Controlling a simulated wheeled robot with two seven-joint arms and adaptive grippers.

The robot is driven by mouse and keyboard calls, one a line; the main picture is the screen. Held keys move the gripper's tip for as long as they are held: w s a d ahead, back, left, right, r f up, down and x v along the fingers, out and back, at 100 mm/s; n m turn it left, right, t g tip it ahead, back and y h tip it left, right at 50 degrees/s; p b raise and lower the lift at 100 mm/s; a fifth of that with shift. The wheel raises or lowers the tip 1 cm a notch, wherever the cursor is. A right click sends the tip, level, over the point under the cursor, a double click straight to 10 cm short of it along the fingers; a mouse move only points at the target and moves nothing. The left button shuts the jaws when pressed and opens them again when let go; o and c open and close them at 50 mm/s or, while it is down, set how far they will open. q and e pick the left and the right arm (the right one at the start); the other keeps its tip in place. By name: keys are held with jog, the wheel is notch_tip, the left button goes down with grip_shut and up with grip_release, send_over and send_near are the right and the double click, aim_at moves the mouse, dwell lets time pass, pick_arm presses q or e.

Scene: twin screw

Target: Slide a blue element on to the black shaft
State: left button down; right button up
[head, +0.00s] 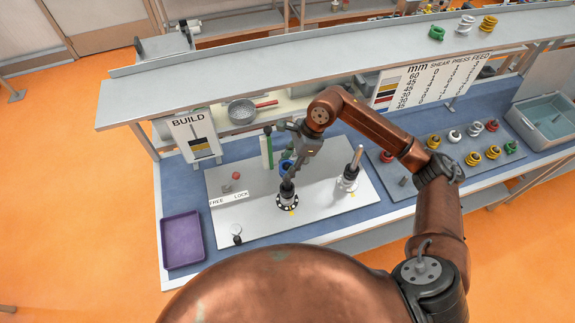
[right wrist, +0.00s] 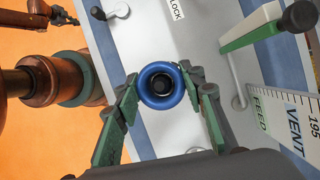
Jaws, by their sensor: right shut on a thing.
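A blue ring-shaped element (right wrist: 161,86) sits between the green-padded fingers of my right gripper (right wrist: 160,95) in the right wrist view. The gripper is shut on it. In the head view the blue element (head: 286,166) shows partly beside the right gripper (head: 289,168), above the board. The black shaft (head: 287,191) stands upright on a dark round base just below the gripper in that view. The ring's centre looks dark in the wrist view; I cannot tell whether the shaft is inside it. A silver shaft (head: 355,161) stands to the right.
A green-and-white post (head: 266,150) stands close behind the gripper. Several coloured elements (head: 472,158) stand on a grey tray at the right. A purple tray (head: 182,240) lies at the left. A grey shelf (head: 300,62) runs above the back of the bench.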

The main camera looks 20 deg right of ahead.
aim_at(284, 186)
jog(key=shift+f+b, duration=4)
jog(key=shift+f, duration=0.8)
jog(key=o, duration=1.4)
jog(key=v, duration=1.2)
jog(key=shift+r, duration=0.1)
